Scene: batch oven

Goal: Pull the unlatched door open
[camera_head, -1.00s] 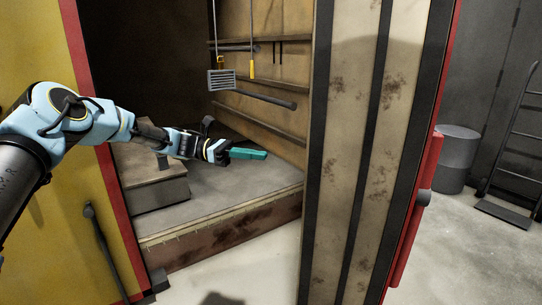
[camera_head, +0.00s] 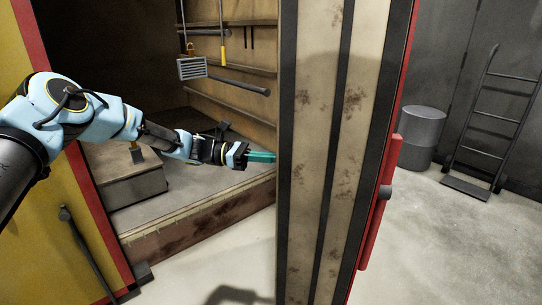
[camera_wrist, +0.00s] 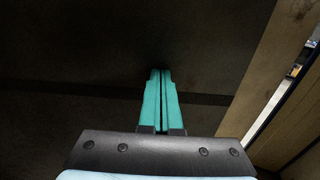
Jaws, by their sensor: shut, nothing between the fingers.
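The oven door (camera_head: 341,150) stands part open, its cream, rust-stained inner face with dark vertical strips turned toward me. A red upright handle (camera_head: 380,205) runs along its far right edge. My gripper (camera_head: 268,157) has teal fingers that are shut and empty. In the head view it reaches through the opening, with the fingertips right at the door's left edge; whether they touch it I cannot tell. In the wrist view my shut gripper (camera_wrist: 161,80) points at a dark surface, with nothing between the fingers.
The oven's yellow wall with a red edge (camera_head: 80,180) stands at left. Inside are a grey block (camera_head: 125,188) and hanging tools (camera_head: 192,68). A grey drum (camera_head: 422,138) and a hand truck (camera_head: 490,120) stand at right, with clear floor before them.

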